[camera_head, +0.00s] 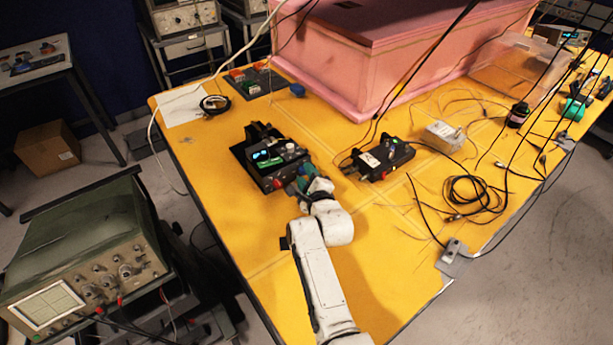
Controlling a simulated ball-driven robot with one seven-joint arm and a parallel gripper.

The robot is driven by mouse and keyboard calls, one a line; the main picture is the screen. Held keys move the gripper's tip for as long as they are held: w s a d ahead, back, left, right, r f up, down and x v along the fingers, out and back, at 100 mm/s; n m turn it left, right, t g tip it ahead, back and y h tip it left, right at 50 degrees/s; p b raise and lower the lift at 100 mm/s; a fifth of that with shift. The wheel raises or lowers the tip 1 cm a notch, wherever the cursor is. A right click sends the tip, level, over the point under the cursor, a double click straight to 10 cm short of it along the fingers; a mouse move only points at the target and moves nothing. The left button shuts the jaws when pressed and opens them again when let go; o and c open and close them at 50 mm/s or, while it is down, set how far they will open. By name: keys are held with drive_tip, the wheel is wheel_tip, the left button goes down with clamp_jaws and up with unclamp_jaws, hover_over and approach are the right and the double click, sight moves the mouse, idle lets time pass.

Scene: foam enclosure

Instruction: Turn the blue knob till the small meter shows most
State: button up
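A black instrument box (258,178) stands on the yellow table, with a small lit blue-green display (266,155) on top. The display is too small to read. My white arm reaches up from the bottom of the picture, and my gripper (303,182) is at the right front corner of this box. A teal-blue part (306,169) shows right at the gripper; I cannot tell whether it is the blue knob or whether the fingers touch it. The fingers are too small and partly hidden to show open or shut. A separate blue round piece (297,90) lies farther back, by a dark board.
A second black box (383,158) stands right of my gripper, with a pale metal box (443,137) beyond it. Coiled black cables (472,195) lie at right. A pink foam enclosure (375,55) fills the back. The table's left front is clear.

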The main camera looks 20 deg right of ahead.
drive_tip(key=shift+o, duration=0.9)
drive_tip(key=shift+p+v, duration=0.4)
drive_tip(key=shift+v, duration=3.7)
drive_tip(key=shift+s+a+r, duration=0.1)
drive_tip(key=shift+s+a, duration=0.1)
drive_tip(key=shift+s, duration=0.5)
drive_tip(key=shift+s+d+r, duration=0.1)
drive_tip(key=shift+s+r, duration=0.05)
drive_tip(key=shift+s, duration=0.35)
drive_tip(key=shift+d, duration=0.1)
